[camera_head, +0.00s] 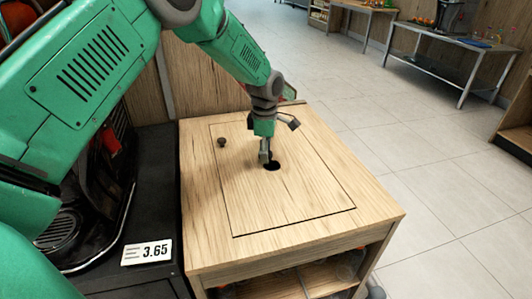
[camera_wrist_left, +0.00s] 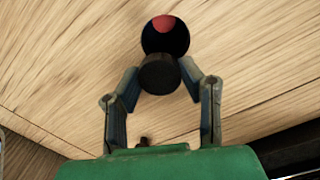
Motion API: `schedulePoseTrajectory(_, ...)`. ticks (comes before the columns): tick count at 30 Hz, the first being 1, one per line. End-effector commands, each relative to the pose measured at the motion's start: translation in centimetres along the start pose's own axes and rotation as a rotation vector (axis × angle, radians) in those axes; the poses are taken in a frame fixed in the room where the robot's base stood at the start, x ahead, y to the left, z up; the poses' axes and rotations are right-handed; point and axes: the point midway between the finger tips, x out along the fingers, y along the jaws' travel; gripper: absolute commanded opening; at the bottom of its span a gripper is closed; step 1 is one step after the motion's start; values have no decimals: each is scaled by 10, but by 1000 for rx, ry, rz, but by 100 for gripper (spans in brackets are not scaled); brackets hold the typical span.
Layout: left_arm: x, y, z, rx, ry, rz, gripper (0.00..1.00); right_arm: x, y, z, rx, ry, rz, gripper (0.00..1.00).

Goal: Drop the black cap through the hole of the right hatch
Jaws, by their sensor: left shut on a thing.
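My left gripper (camera_head: 266,157) is over the wooden hatch (camera_head: 290,205) on top of the cabinet, right beside the round dark hole (camera_head: 272,166). In the left wrist view my left gripper (camera_wrist_left: 163,78) is shut on the black cap (camera_wrist_left: 159,75), a dark round disc between the fingertips. The cap overlaps the near edge of the hole (camera_wrist_left: 166,36) in that view; its exact height above the hatch cannot be told. Something red (camera_wrist_left: 164,23) shows inside the hole. In the head view the cap is hidden or too small to make out. My right gripper is not in view.
A small dark knob (camera_head: 221,142) stands on the hatch at left. The cabinet's open shelf (camera_head: 290,284) is below. Tables stand far back; the floor at right is clear.

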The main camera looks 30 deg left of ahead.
Motion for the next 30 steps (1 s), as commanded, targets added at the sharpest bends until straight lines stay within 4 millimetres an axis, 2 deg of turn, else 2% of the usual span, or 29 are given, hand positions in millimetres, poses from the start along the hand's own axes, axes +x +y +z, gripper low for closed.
schedulePoseTrajectory(6, -4, -4, 9, 5, 8, 4, 26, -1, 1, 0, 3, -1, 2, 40)
schedulePoseTrajectory(17, 2, -1, 3, 4, -8, -3, 26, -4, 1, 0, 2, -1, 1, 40)
schedulePoseTrajectory(30, -5, -10, 22, 5, 6, 3, 26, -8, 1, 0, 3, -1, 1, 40)
